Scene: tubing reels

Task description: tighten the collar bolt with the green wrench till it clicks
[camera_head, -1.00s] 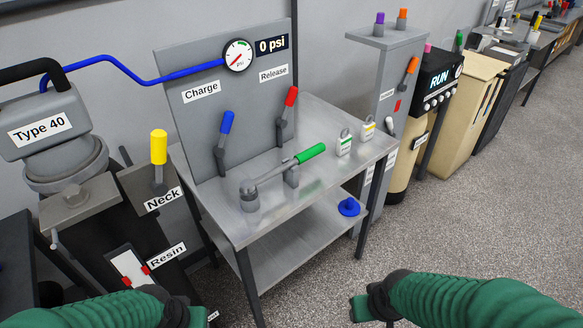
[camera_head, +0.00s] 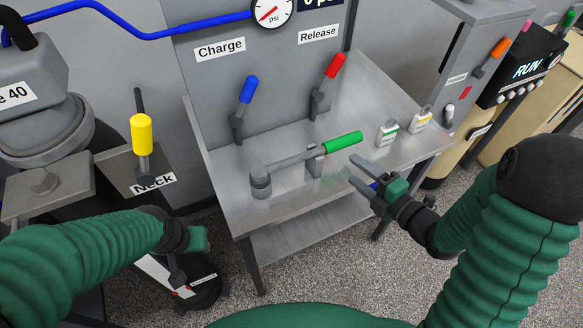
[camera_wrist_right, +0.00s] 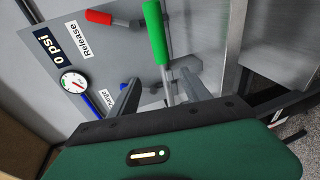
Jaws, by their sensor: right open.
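The green-handled wrench (camera_head: 342,141) lies across the metal bench, its shaft at a grey upright bracket (camera_head: 314,163) and its grey head (camera_head: 260,180) at the left. A hex-headed bolt (camera_head: 40,181) sits on a grey plate below the Type 40 housing; it looks like the collar bolt. My right gripper (camera_head: 354,170) is open and empty, just right of and below the green handle, apart from it. In the right wrist view the handle (camera_wrist_right: 156,35) shows beyond the open fingers (camera_wrist_right: 162,88). My left gripper (camera_head: 188,250) is at lower left; its fingers are unclear.
A panel with a blue Charge lever (camera_head: 246,92) and red Release lever (camera_head: 331,70) stands behind the wrench. A yellow Neck lever (camera_head: 141,134) stands left of the bench.

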